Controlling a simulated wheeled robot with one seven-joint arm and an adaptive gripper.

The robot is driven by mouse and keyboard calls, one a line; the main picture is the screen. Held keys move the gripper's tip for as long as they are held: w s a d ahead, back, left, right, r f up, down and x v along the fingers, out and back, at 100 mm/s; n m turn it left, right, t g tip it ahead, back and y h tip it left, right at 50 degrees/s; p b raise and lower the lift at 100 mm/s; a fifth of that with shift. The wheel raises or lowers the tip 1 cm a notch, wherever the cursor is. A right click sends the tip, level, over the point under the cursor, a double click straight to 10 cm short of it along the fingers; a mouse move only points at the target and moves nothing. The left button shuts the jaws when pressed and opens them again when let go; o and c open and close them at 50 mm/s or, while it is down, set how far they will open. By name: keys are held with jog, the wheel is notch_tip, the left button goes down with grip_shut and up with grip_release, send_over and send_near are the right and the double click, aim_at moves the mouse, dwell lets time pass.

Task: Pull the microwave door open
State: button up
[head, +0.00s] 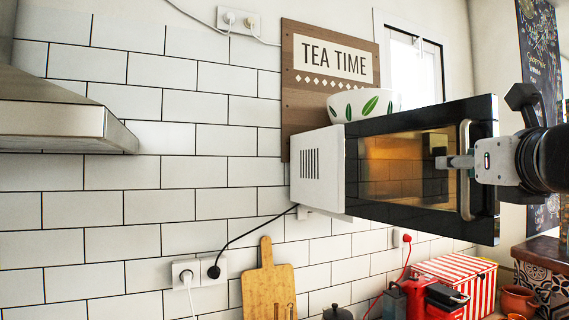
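The microwave (320,171) is mounted high on the tiled wall, with a white vented side and a dark glass front. Its door (400,170) looks shut. A curved metal handle (465,205) runs upright near the door's right edge. My gripper (456,162) comes in from the right at about the handle's mid-height. Its visible finger crosses the handle in the picture and points left. I see the fingers edge-on, so their gap and any contact with the handle cannot be told. A dark shape beside the fingertip looks like a reflection in the glass.
A white bowl with green leaves (362,104) sits on top of the microwave. A TEA TIME sign (305,60) is behind it. A range hood (60,115) juts out at left. Below are a cutting board (268,285) and a red striped box (465,275).

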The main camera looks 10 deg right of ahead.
jog(key=s+a, duration=0.2)
jog(key=s, duration=0.9)
jog(key=shift+s+a, duration=0.15)
jog(key=shift+s, duration=0.2)
jog(key=w+a+f+n+g+y, duration=0.2)
jog(key=a+f+n+g, duration=0.15)
jog(key=f+n, duration=0.5)
jog(key=w+a+f+n+g+y, duration=0.1)
jog(key=a+f+n+g+y, duration=0.15)
jog(key=a+f+n, duration=0.55)
jog(key=s+f+n+g, duration=0.2)
jog(key=f+n, duration=0.4)
jog(key=n, duration=0.5)
jog(key=s+f+n+g+h, duration=0.1)
jog(key=s+f+n+g, duration=0.2)
jog(key=f+n, duration=0.3)
jog(key=n+g, duration=0.1)
jog(key=n, duration=0.3)
jog(key=shift+d+f+n, duration=0.15)
jog(key=shift+f+n, duration=0.2)
